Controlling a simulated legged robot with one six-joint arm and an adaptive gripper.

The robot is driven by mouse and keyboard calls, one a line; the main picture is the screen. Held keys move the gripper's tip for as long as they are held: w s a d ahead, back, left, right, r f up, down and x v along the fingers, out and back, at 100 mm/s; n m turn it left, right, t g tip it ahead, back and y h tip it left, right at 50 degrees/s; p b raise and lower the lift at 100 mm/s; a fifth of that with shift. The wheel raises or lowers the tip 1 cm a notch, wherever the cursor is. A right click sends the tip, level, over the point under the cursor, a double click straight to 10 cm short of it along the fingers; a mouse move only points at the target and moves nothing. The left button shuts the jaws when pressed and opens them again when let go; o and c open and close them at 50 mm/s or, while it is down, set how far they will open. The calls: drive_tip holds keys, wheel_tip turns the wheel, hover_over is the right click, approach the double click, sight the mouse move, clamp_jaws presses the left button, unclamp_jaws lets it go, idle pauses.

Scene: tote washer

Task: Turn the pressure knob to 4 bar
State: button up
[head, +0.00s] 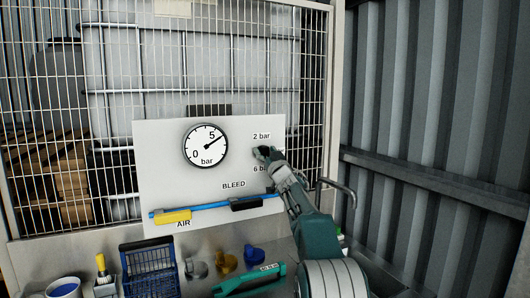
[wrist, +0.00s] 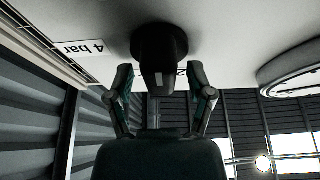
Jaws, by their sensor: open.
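The black pressure knob (wrist: 160,42) sticks out from the white panel (head: 160,150) and has a small white mark on its front part. My gripper (wrist: 159,72) is open, with one finger on each side of the knob's narrower part. Gaps seem to show between fingers and knob. In the head view my gripper (head: 265,154) is at the panel's right side and mostly hides the knob. The "4 bar" label (wrist: 84,47) is left of the knob in the wrist view; a "2" label is partly hidden behind a finger. The knob's exact setting is unclear.
A round gauge (head: 205,146) is left of the knob, its needle pointing up and right near 5. Below are a blue air line (head: 215,205), a yellow AIR handle (head: 173,216) and a black BLEED handle (head: 246,203). A blue basket (head: 150,268) stands on the bench.

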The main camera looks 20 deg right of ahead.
drive_tip(key=shift+w, duration=0.2)
drive_tip(key=c, duration=0.8)
